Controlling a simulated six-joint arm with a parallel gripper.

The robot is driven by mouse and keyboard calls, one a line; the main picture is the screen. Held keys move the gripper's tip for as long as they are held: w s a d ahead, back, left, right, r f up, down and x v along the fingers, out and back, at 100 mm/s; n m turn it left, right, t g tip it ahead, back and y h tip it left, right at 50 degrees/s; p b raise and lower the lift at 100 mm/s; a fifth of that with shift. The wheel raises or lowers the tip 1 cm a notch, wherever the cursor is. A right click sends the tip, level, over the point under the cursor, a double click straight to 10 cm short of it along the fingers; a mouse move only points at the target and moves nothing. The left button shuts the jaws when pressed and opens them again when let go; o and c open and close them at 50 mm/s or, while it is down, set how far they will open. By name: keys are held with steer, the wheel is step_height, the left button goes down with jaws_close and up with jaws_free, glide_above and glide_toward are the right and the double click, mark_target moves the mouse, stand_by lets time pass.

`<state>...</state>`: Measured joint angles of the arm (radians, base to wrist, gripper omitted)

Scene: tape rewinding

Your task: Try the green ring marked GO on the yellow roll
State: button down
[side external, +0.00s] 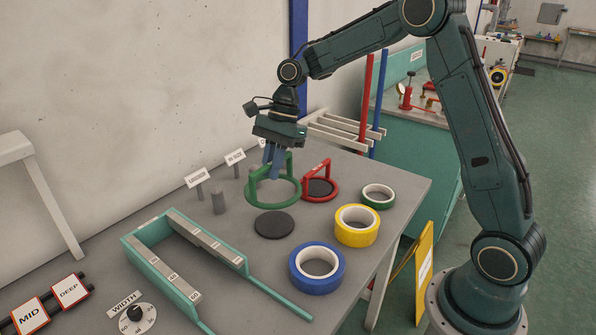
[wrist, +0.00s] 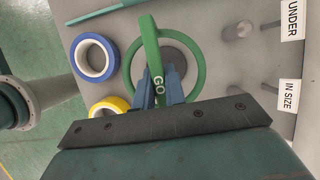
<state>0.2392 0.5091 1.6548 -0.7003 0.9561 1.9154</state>
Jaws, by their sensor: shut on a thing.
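My gripper (side external: 272,163) is shut on the handle of the green ring (side external: 273,196), and it also shows in the wrist view (wrist: 160,90). The green ring (wrist: 130,62) carries the letters GO on its handle in the wrist view. In the side view the ring appears held above the table, near a dark round pad (side external: 274,224). The yellow roll (side external: 357,226) lies flat on the table to the right of the ring. In the wrist view the yellow roll (wrist: 108,104) is partly hidden behind my gripper.
A blue roll (side external: 317,268) and a small green roll (side external: 378,196) lie near the yellow one. A red ring (side external: 320,186) stands on another dark pad behind. A teal slotted frame (side external: 135,256) lies at left. Sign posts (side external: 198,178) and a grey peg (side external: 218,202) stand at the back.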

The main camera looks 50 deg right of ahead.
steer(key=s+d, duration=0.6)
steer(key=s, duration=0.1)
glide_above(359, 205)
steer(key=s+a, duration=0.2)
steer(key=a, duration=0.2)
steer(key=shift+a+r, duration=0.15)
steer(key=shift+a, duration=0.05)
steer(key=shift+f, duration=2.5)
steer(key=shift+w+f, duration=0.1)
steer(key=shift+f, duration=2.15)
stand_by(1.4)
